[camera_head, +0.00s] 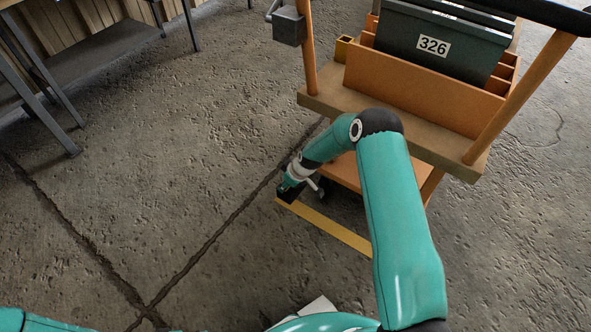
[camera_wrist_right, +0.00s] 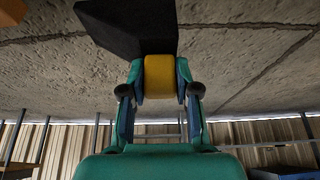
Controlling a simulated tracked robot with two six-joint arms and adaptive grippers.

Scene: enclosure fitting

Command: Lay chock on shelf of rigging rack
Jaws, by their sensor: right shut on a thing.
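The chock is a black wedge (camera_wrist_right: 130,27) with a yellow block (camera_wrist_right: 160,76) on it. My right gripper (camera_wrist_right: 160,88) is shut on the yellow block, with a finger on either side, in the right wrist view. In the head view my right gripper (camera_head: 291,185) is small and low, beside the near left side of an orange rack, and the dark chock (camera_head: 287,195) shows only in part at its tip. The rack's upper board (camera_head: 400,133) is brown. An orange lower shelf (camera_head: 345,172) shows partly behind my right arm. I cannot tell whether the chock touches anything. My left gripper is out of view.
A dark green bin marked 326 (camera_head: 433,46) stands in an orange holder (camera_head: 415,92) on the upper board. Orange posts (camera_head: 310,60) rise from the board. A yellow strip (camera_head: 325,228) lies low in front of the rack. A workbench (camera_head: 100,55) stands upper left. The floor left is clear.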

